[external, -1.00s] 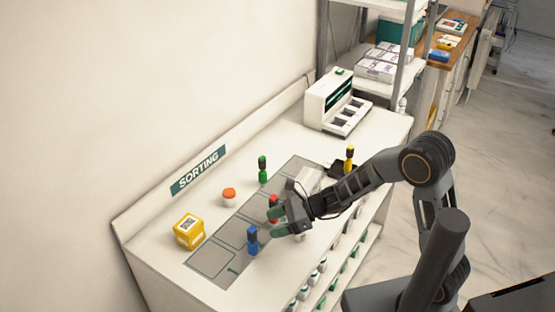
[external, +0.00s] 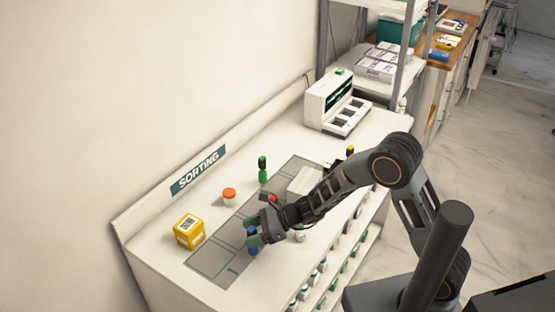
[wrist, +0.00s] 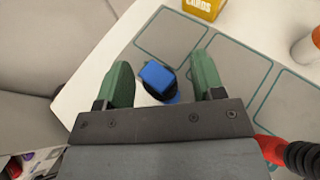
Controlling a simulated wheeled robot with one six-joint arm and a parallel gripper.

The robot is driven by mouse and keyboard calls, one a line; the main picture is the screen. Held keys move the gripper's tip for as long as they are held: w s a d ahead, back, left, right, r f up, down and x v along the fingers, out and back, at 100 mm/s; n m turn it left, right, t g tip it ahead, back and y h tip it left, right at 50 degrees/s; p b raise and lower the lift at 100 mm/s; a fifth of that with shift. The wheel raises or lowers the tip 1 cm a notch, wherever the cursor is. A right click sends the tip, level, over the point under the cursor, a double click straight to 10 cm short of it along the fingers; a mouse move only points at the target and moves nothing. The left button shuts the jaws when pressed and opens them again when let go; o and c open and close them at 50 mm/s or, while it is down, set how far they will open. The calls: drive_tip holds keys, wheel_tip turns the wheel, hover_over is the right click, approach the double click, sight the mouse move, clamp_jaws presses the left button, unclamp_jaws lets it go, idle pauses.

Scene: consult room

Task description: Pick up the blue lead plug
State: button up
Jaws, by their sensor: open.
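The blue lead plug (external: 252,246) stands on the grey sorting mat (external: 206,262) near its front end, partly hidden by my gripper in the external view. My gripper (external: 252,231) is open with green fingertips. In the wrist view the plug's blue top (wrist: 157,77) lies between the two open fingers (wrist: 162,80), a little nearer the left one, with gaps on both sides. The fingers do not visibly touch it.
A red plug (wrist: 270,146) is close to the right of my gripper. A green plug (external: 262,168), an orange-capped cup (external: 229,197) and a yellow box (external: 189,231) stand farther back. A white device (external: 332,100) is at the far end.

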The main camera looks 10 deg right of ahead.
drive_tip(key=shift+c, duration=0.3)
clamp_jaws()
drive_tip(key=shift+r, duration=0.1)
